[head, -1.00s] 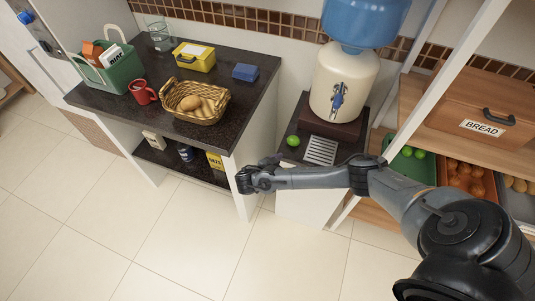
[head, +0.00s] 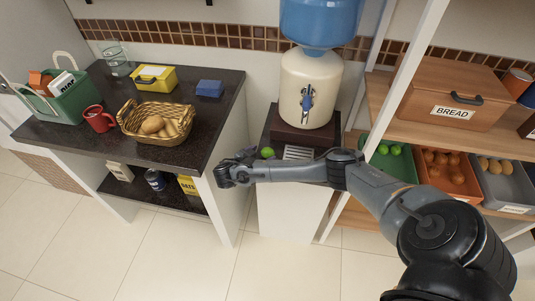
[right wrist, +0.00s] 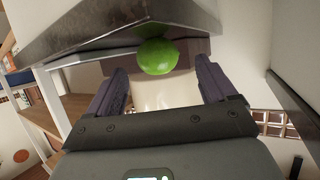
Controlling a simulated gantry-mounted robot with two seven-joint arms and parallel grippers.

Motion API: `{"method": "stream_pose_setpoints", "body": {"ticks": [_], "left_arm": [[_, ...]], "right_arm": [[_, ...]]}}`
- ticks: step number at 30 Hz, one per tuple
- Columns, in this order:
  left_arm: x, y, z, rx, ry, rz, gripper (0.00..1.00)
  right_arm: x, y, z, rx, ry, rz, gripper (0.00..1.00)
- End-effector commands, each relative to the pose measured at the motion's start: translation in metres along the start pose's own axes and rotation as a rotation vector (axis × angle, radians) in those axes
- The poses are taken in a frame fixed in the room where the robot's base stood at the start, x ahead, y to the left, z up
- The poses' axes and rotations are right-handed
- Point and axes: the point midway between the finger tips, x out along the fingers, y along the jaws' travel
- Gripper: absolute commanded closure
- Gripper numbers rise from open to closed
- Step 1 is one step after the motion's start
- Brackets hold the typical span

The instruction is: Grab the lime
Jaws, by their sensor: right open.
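A green lime (head: 267,152) lies on the dark top of the small stand in front of the water dispenser. My right gripper (head: 248,154) is just left of it in the head view, partly hidden by my own wrist. In the right wrist view the lime (right wrist: 157,56) shows beyond and between the two dark fingertips of the open, empty gripper (right wrist: 160,78). I see no contact between fingers and lime. My left gripper is not in view.
The water dispenser (head: 309,88) stands behind the lime, next to a drip grille (head: 298,153). More limes sit in a green bin (head: 408,166) on the right shelf. A counter at left holds a wicker basket (head: 135,133) and a red mug (head: 98,119).

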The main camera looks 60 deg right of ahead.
Motion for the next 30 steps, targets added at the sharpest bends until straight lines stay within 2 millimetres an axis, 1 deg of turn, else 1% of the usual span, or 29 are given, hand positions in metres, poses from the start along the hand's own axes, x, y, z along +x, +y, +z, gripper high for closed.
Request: {"method": "stream_pose_setpoints", "body": {"ticks": [3, 9, 13, 19, 20, 30], "left_arm": [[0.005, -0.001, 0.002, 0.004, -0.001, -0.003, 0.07], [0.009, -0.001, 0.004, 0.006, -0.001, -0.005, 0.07], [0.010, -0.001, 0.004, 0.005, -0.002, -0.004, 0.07], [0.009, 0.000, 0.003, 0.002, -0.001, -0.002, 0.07], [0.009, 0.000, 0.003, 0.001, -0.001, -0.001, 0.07], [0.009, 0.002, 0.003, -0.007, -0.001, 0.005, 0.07]], "right_arm": [[0.017, 0.003, 0.004, -0.003, 0.002, 0.003, 0.15], [0.039, 0.003, 0.004, -0.001, 0.001, 0.001, 0.15], [0.045, 0.003, 0.004, -0.001, 0.000, 0.001, 0.15], [0.045, 0.003, 0.003, -0.001, 0.000, 0.001, 0.15], [0.045, 0.003, 0.003, -0.001, 0.000, 0.001, 0.17], [0.044, 0.002, 0.004, -0.001, 0.000, 0.000, 0.69]]}}
